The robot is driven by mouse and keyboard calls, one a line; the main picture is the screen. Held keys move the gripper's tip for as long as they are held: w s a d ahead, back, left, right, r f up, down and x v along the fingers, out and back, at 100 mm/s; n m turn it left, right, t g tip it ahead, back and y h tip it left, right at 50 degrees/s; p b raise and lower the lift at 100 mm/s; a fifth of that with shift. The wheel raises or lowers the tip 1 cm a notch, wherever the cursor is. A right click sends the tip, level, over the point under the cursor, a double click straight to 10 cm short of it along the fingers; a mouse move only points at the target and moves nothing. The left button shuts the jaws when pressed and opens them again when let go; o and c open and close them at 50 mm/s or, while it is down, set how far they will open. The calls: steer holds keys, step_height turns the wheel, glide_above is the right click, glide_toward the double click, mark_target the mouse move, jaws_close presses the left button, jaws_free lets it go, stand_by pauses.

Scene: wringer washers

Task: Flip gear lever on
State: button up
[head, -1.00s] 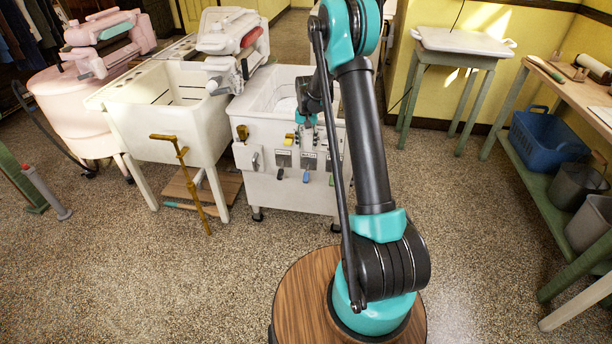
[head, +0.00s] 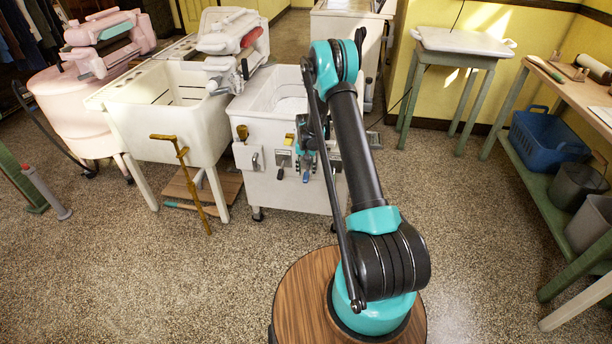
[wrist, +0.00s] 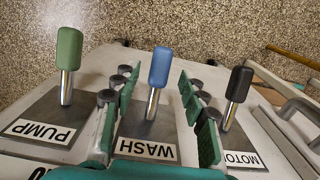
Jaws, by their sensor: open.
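The white wringer washer (head: 270,190) stands ahead in the head view, with levers on its front panel. In the wrist view a blue-handled lever (wrist: 161,68) rises from a plate labelled WASH. A green lever (wrist: 69,48) labelled PUMP is left of it, and a black lever (wrist: 239,84) with a partly hidden MOTO... label is right of it. No readable label says gear. My gripper (wrist: 163,105) is open, with one finger on each side of the blue lever and visible gaps. In the head view my arm partly covers the panel.
A white tub (head: 170,110) and a pink washer (head: 75,110) stand left. A green-legged bench (head: 560,190) with a blue basket (head: 545,138) is right. The floor between is clear.

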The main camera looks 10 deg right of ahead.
mark_target(307, 174)
steer(key=shift+f, duration=1.3)
steer(key=shift+c, duration=0.2)
jaws_close()
